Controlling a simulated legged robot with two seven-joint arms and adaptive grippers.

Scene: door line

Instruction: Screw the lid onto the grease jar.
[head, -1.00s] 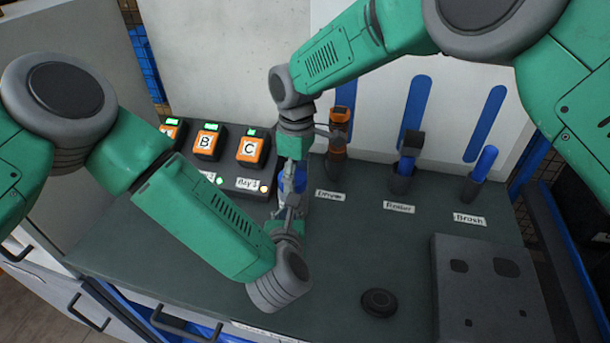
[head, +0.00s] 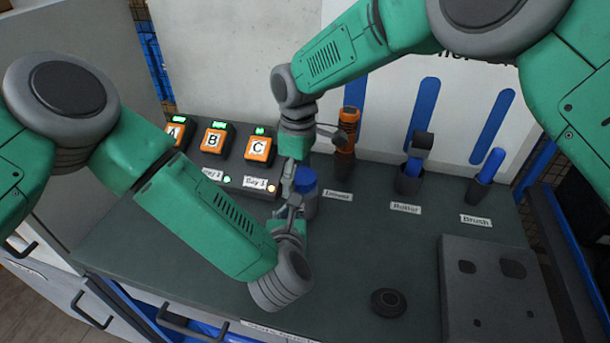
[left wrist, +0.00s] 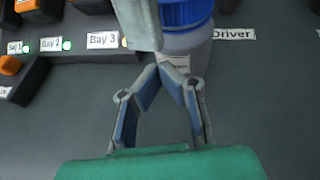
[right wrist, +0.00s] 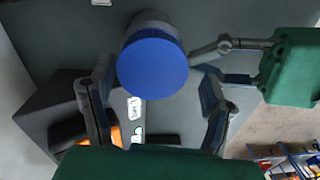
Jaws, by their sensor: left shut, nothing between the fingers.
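The grease jar (head: 309,205) stands upright on the bench, with the blue lid (head: 306,181) on its top. How tightly the lid sits cannot be told. My right gripper (head: 290,180) is just left of the lid. In the right wrist view its fingers (right wrist: 157,78) are spread apart, with the lid (right wrist: 152,66) beyond and between their tips, not gripped. My left gripper (left wrist: 173,70) is shut and empty, its fingertips close against the lower side of the jar (left wrist: 188,45). One right finger hides part of the lid (left wrist: 187,12) in the left wrist view.
A row of orange lettered units (head: 213,141) stands left of the jar. An orange driver (head: 348,130), a roller (head: 416,160) and a brush (head: 487,170) stand in holders to the right. A dark disc (head: 388,302) and a grey block (head: 490,295) occupy the front right.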

